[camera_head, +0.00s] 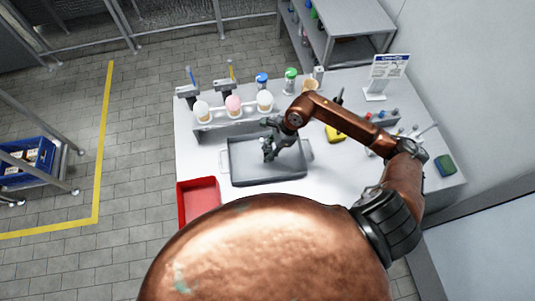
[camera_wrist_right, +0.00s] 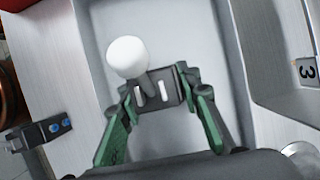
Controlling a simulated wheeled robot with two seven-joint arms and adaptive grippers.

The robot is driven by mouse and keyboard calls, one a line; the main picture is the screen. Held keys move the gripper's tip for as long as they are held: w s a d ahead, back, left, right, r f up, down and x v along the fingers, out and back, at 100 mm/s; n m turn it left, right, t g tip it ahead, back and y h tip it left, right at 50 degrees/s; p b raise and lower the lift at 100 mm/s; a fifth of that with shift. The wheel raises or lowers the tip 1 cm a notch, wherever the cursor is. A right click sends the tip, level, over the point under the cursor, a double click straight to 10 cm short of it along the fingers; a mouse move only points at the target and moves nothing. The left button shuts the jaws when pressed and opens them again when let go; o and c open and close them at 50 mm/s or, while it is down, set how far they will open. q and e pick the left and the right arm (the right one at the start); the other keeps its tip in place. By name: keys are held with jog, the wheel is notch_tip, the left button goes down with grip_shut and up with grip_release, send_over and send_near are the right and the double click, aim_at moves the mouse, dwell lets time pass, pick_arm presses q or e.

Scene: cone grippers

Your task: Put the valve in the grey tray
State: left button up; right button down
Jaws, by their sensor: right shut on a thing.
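The grey tray (camera_head: 240,172) lies in the middle of the white table, with a handle at each side. Its pale floor also shows in the wrist view (camera_wrist_right: 210,60). My right gripper (camera_head: 268,150) is over the tray's inside. In the wrist view its green-padded fingers (camera_wrist_right: 158,98) are shut on the valve, a dark grey body with a round white knob (camera_wrist_right: 127,58). The knob leans up and to the left. I cannot tell whether the valve touches the tray floor. In the head view the valve is mostly hidden by the gripper. My left gripper is not in view.
A red bin (camera_head: 198,203) stands at the table's front left. A rack with several cups (camera_head: 233,105) stands behind the tray. Bottles (camera_head: 290,80), a yellow item (camera_head: 334,133), a sign (camera_head: 390,68) and a green sponge (camera_head: 445,165) stand farther back and right.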

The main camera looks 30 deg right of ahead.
jog(key=shift+w+f, duration=0.15)
jog(key=shift+f, duration=0.05)
jog(key=shift+w+f, duration=0.1)
jog(key=shift+f, duration=1.5)
jog(key=shift+f, duration=0.15)
jog(key=c, duration=1.4)
grip_release()
jog(key=v, duration=1.2)
